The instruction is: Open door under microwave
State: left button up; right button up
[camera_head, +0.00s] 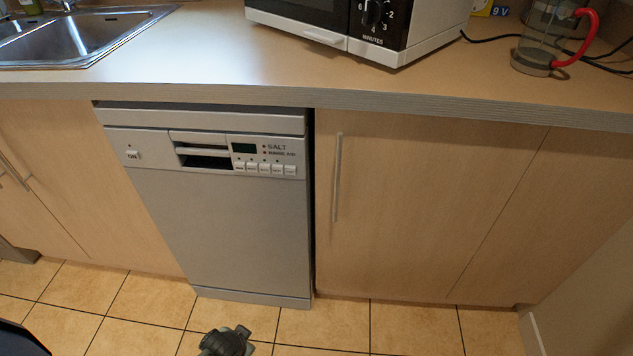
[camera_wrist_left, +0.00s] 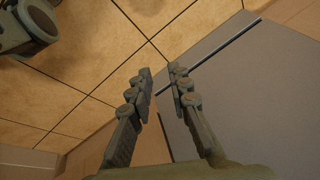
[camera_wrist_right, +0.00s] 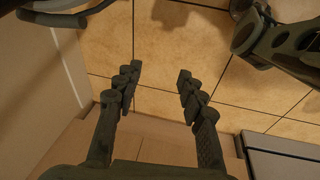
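The light wood cabinet door (camera_head: 420,205) under the microwave (camera_head: 375,22) is closed, flush with the cabinet front. Its upright bar handle (camera_head: 337,178) is near the left edge. My left gripper (camera_wrist_left: 161,70) is partly open, with a narrow empty gap, above the tiled floor by the grey dishwasher front. My right gripper (camera_wrist_right: 159,70) is open and empty over the floor, with wood cabinet fronts low in its view. Neither gripper is seen touching the handle. A dark part of my arm shows at the bottom of the head view.
The grey dishwasher (camera_head: 225,225) stands left of the door, closed. A countertop (camera_head: 190,50) runs above, with a sink (camera_head: 75,38) at left and a jug with a red handle (camera_head: 545,40) at right. Tiled floor (camera_head: 335,325) in front is clear. A wall (camera_head: 590,290) bounds the right.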

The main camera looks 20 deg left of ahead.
aim_at(336, 176)
pick_arm(q)
jog(key=w+r+t+b, duration=0.5)
jog(key=w+r+t, duration=0.3)
jog(key=w+r, duration=1)
jog(key=w+d+r+m+t+h+b, duration=0.1)
jog(key=d+r+t+h, duration=0.4)
jog(key=r, duration=0.6)
jog(key=w+d+r+m+t+h+b, duration=0.1)
jog(key=w+d+r+h+b, duration=0.1)
jog(key=d+r, duration=0.65)
jog(key=w, duration=0.1)
jog(key=w+r, duration=0.1)
jog(key=w, duration=0.1)
jog(key=w+r+p, duration=0.1)
jog(key=w, duration=0.1)
jog(key=shift+w+a+r, duration=0.1)
jog(key=shift+a, duration=0.2)
jog(key=shift+x, duration=0.8)
pick_arm(e)
notch_tip(336, 176, up, 20)
jog(key=w+t, duration=0.1)
jog(key=w, duration=0.1)
jog(key=shift+w+a+f+m+h, duration=0.2)
jog(key=shift+a+m+h, duration=0.1)
jog(key=shift+m, duration=0.1)
pick_arm(q)
jog(key=shift+c, duration=0.2)
grip_shut()
